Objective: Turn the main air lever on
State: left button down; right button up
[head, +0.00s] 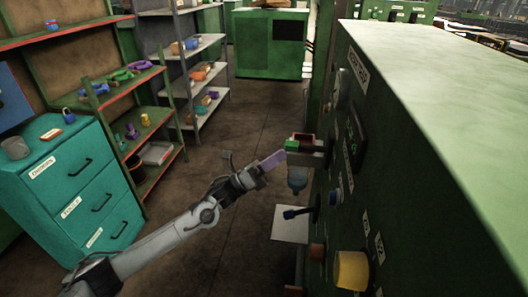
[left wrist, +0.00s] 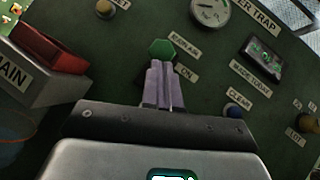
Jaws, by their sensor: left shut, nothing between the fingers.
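My left gripper (head: 272,161) reaches from the left to the side of the green machine. In the left wrist view its two pale fingers (left wrist: 164,88) are shut with nothing between them. Their tips are just below a green hexagonal knob (left wrist: 161,50) in the picture; I cannot tell whether they touch it. A red lever-like part (left wrist: 48,47) sits on a grey block with a MAIN label (left wrist: 12,75), left of the fingers. In the head view a red part (head: 303,136) and a green part (head: 292,145) show just beyond the fingertips. My right gripper is not in view.
The machine panel carries a gauge (left wrist: 210,10), a small display (left wrist: 263,57) and a blue button (left wrist: 236,110). A teal drawer cabinet (head: 75,180) and shelves stand left. The floor between is clear.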

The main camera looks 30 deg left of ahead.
pick_arm(q)
jog(key=s+a+f+m+g+y+p, duration=0.1)
jog(key=s+a+f+m+g+p, duration=0.1)
jog(key=s+a, duration=0.6)
jog(key=shift+s+g, duration=0.25)
jog(key=shift+g, duration=0.55)
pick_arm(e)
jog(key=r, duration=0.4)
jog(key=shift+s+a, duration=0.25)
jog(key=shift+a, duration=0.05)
pick_arm(q)
jog(key=shift+f, duration=0.1)
